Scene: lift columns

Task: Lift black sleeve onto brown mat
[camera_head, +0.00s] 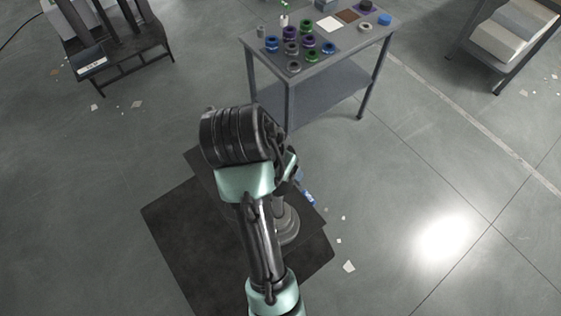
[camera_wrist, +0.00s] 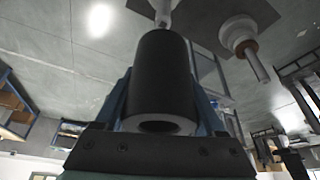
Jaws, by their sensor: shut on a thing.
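The black sleeve (camera_wrist: 163,75) is a smooth dark cylinder with an open, pale-rimmed end facing the camera in the wrist view. My gripper (camera_wrist: 160,100) is shut on it, with a blue-grey finger along each side. The sleeve hides what lies directly behind it. In the head view my arm covers the centre, and I cannot make out the gripper or the sleeve there. The brown mat (camera_head: 347,16) is a small square lying at the far side of the grey table, apart from my arm. Its surface looks bare.
The grey table (camera_head: 340,52) carries several coloured rings on its left half. A dark rack (camera_head: 117,45) stands left; open floor lies between.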

